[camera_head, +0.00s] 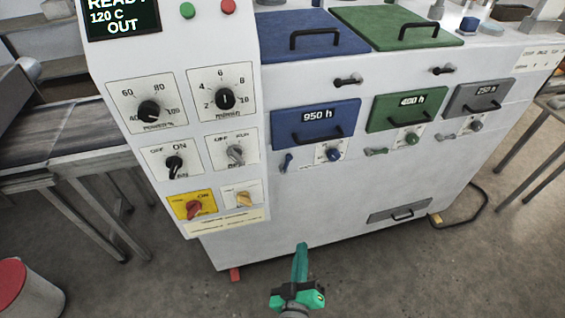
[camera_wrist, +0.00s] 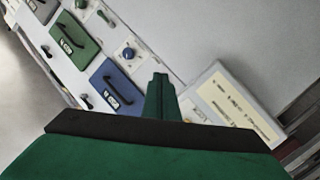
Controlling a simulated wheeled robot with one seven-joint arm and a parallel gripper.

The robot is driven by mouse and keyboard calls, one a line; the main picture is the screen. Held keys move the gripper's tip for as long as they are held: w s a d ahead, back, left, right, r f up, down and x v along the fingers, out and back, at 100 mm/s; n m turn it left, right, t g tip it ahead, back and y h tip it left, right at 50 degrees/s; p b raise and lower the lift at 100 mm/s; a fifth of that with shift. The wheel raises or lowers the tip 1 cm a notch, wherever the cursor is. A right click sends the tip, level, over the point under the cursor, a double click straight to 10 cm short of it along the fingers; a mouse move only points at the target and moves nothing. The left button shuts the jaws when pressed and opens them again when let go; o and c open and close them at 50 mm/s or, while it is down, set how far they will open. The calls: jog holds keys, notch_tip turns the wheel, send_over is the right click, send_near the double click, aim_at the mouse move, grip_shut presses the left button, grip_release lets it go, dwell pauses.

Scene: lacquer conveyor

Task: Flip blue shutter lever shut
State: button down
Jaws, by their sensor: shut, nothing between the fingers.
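The blue shutter lever (camera_head: 286,162) is a small blue handle on the white machine front, below the left corner of the blue "950 h" drawer panel (camera_head: 314,122). It stands nearly upright, leaning a little to the right. My green gripper (camera_head: 301,249) is in front of the machine, well below the lever in the head view and apart from it. Its fingers are together and empty. In the wrist view the closed fingertips (camera_wrist: 160,80) point toward the machine front beside the blue drawer panel (camera_wrist: 119,84); I cannot make out the blue lever there, and the fingers may hide it.
A blue knob (camera_head: 333,154) sits right of the lever. The green panel (camera_head: 405,108) and grey panel (camera_head: 478,98) have their own levers. The control panel with dials (camera_head: 190,125) juts out at left. The floor before the machine is clear; a red-topped bin (camera_head: 28,295) stands lower left.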

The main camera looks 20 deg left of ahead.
aim_at(286, 163)
jog(key=w+a+r+n+y, duration=0.4)
jog(key=w+a+r+n, duration=0.4)
jog(key=w, duration=0.4)
notch_tip(286, 163, up, 2)
jog(key=shift+w+a+r+n, duration=0.15)
jog(key=shift+w+a+n, duration=0.15)
jog(key=shift+w+a, duration=0.15)
jog(key=shift+a, duration=0.1)
jog(key=x, duration=1)
jog(key=shift+s, duration=0.1)
